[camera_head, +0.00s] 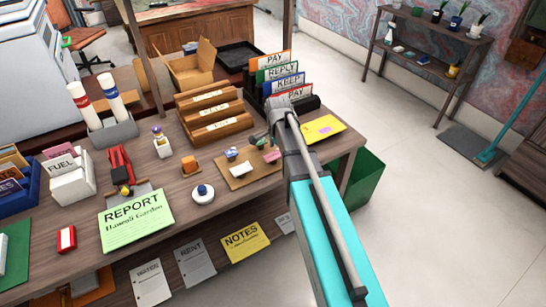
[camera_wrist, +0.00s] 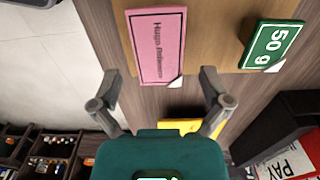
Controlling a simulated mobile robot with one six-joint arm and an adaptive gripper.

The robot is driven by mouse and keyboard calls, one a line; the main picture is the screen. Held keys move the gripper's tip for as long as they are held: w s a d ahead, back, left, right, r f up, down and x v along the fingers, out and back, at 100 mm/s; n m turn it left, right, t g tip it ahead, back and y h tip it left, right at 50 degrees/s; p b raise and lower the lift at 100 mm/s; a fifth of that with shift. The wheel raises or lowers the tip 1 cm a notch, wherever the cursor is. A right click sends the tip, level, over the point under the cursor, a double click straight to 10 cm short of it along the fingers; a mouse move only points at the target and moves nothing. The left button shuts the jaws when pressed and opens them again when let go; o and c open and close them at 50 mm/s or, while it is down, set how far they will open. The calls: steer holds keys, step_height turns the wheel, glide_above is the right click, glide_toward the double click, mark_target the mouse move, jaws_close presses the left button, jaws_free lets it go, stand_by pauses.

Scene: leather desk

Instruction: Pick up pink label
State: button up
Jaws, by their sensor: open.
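The pink label (camera_wrist: 157,45) carries printed dark writing and lies flat on a brown board in the wrist view. It also shows as a small pink patch (camera_head: 272,156) at the board's right side in the head view. My gripper (camera_wrist: 160,75) is open, its two fingers spread on either side of the label's near end, with nothing between them. In the head view my arm comes from the lower right, and the fingers are hard to make out. The height of the fingers above the label is hard to tell.
A yellow card (camera_head: 322,129) lies right of the board. Upright card files (camera_head: 280,72) stand behind. A green bin (camera_head: 366,180) stands beside the desk's right edge.

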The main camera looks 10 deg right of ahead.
stand_by(0.3)
steer(key=c, duration=0.8)
steer(key=shift+r, duration=0.1)
step_height(320, 180, up, 3)
steer(key=p, duration=0.3)
steer(key=s+d+r+p, duration=0.5)
steer(key=s+r+p, duration=0.5)
steer(key=s, duration=0.3)
steer(key=shift+r, duration=0.1)
stand_by(0.7)
